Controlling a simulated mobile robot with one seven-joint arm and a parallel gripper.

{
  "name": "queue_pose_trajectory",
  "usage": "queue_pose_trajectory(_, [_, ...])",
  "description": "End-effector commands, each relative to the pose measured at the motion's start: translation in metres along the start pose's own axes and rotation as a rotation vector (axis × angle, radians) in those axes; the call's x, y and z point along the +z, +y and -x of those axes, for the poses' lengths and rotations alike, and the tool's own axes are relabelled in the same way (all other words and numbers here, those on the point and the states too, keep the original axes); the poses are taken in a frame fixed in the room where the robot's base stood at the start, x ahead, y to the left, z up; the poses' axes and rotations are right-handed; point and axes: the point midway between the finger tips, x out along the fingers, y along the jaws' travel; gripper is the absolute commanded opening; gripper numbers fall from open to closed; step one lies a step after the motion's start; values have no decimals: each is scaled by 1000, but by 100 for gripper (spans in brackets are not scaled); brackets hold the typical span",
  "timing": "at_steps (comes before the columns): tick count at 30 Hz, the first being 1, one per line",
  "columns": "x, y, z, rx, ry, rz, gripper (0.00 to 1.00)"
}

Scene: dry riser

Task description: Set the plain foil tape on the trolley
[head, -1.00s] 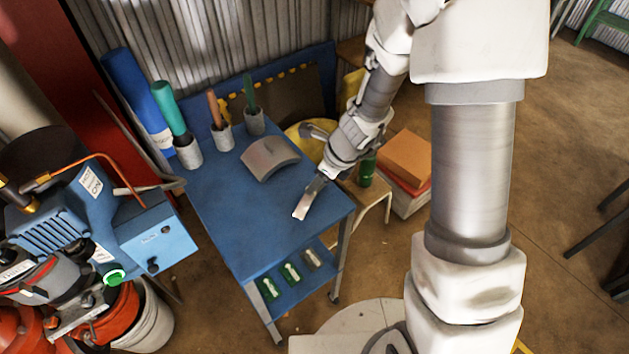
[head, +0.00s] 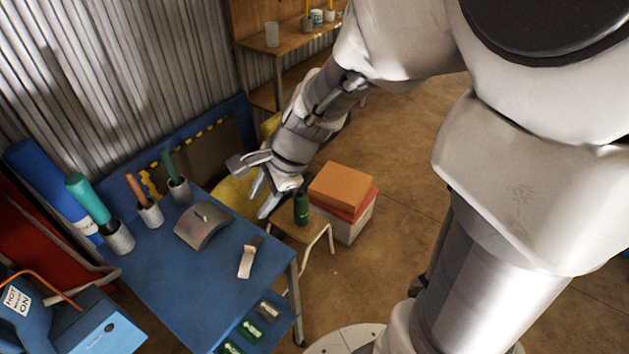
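The blue trolley (head: 160,290) stands at the lower left of the head view. A small pale, flat piece with a darker brownish end (head: 247,262) lies on its top near the right edge; it looks like the plain foil tape, but no label can be read. My gripper (head: 264,197) is above and beyond the trolley's right back corner, apart from this piece. Its two fingers are spread and nothing shows between them.
A curved grey plate (head: 203,226) and several holders with coloured-handled tools stand on the trolley. Small green-marked items (head: 250,331) lie on its lower shelf. A stool with a green can (head: 301,208) and stacked boxes (head: 342,188) stand to the right.

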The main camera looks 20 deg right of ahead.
Motion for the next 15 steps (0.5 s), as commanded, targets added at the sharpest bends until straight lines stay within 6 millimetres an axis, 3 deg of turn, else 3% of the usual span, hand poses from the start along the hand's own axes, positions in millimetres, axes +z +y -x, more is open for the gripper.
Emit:
queue_pose_trajectory(1, [4, 2, 18, -18, 10, 118, 38])
queue_pose_trajectory(6, [11, 19, 65, -31, 72, 523, 38])
queue_pose_trajectory(15, [3, 61, 135, 30, 276, 1161, 38])
